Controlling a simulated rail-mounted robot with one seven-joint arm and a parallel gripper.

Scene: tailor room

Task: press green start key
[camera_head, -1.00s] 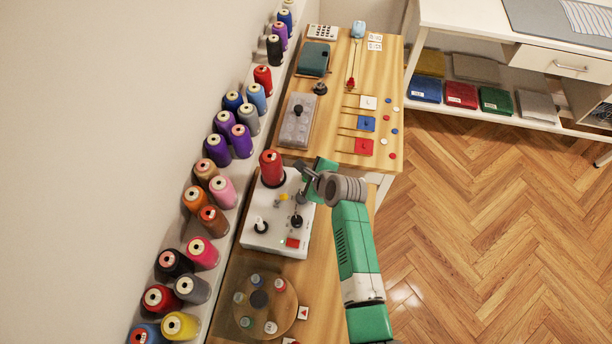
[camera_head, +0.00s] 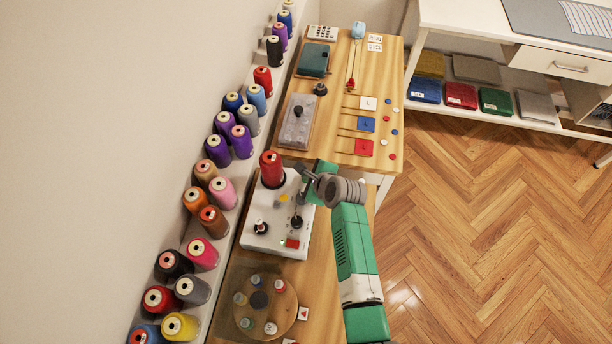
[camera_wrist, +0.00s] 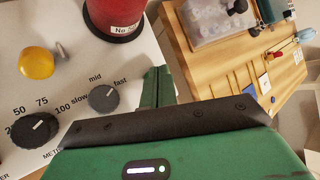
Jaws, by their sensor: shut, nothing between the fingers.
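The white winding machine (camera_head: 278,238) stands on the bench with a red thread cone (camera_head: 272,168) at its far end. Its panel carries a yellow knob (camera_wrist: 37,62), a slow-mid-fast dial (camera_wrist: 103,97) and a numbered meter dial (camera_wrist: 35,130). A red key (camera_head: 292,243) is at the panel's near end. A small greenish spot shows just left of it, too small to identify surely as the start key. My gripper (camera_wrist: 158,86) is shut and empty, above the machine's right edge, beside the speed dial and near the cone.
Several thread cones line the shelf on the left. A round tray (camera_head: 290,308) with small bobbins lies nearer. A clear-lidded box (camera_head: 297,121) and coloured square cards are farther along the bench. Open floor (camera_head: 480,220) lies to the right.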

